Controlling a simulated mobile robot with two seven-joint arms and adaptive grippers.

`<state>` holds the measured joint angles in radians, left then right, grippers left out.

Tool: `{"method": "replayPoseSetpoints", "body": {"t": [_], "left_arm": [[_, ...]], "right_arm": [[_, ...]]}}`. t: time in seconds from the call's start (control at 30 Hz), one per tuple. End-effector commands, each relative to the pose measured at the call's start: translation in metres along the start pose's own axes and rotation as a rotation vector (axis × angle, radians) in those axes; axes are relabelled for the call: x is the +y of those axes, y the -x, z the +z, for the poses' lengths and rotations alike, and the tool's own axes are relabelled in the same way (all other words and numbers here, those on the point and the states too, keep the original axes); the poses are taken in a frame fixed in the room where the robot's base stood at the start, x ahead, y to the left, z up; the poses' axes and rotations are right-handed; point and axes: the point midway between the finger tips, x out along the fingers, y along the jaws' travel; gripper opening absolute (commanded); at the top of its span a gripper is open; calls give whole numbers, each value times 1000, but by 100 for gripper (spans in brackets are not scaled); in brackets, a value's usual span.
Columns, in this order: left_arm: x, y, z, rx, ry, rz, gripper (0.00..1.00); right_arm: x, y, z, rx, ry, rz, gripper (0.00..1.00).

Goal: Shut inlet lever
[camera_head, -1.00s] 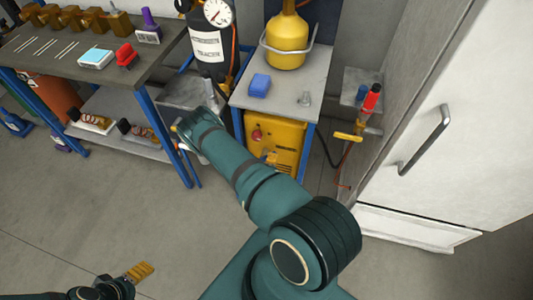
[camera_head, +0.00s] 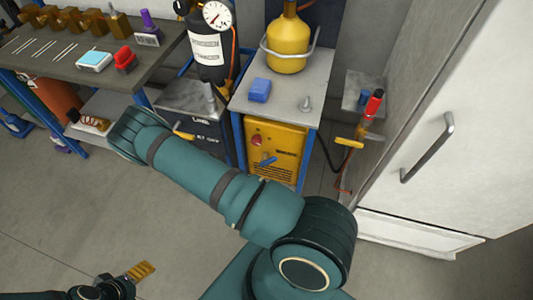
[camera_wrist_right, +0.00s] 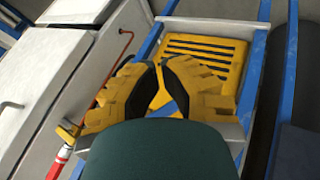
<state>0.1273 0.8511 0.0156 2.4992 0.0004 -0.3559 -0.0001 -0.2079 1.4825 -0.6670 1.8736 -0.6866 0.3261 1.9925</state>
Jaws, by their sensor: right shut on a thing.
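The yellow machine (camera_head: 285,170) stands under a small grey-topped table. A blue lever (camera_head: 267,160) shows on its front, below a red knob (camera_head: 257,140). In the right wrist view the yellow fingers of my right gripper (camera_wrist_right: 157,78) are in front of the slotted yellow machine (camera_wrist_right: 205,60). They are shut, with the blue lever (camera_wrist_right: 161,98) between them.
A white cabinet (camera_head: 455,140) with a grey handle stands on the right. A red-topped torch (camera_head: 372,104) and a yellow handle (camera_head: 348,141) are beside it. A gas cylinder (camera_head: 207,55) and a workbench (camera_head: 60,50) are on the left. Open floor lies at the lower left.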

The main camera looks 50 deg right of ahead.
Motion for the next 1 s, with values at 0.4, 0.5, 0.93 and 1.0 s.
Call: {"method": "replayPoseSetpoints", "body": {"t": [0.4,0.5,0.93,1.0], "left_arm": [[0,-1,0,0,0,0,74],[-1,-2,0,1,0,0,74],[-6,-15,-1,7,-1,0,74],[-6,-16,-2,8,-1,0,74]], "right_arm": [[11,68,-85,441,341,242,0],[12,63,-90,449,346,247,0],[23,1,-121,445,343,247,0],[23,-6,-124,445,343,245,0]]}}
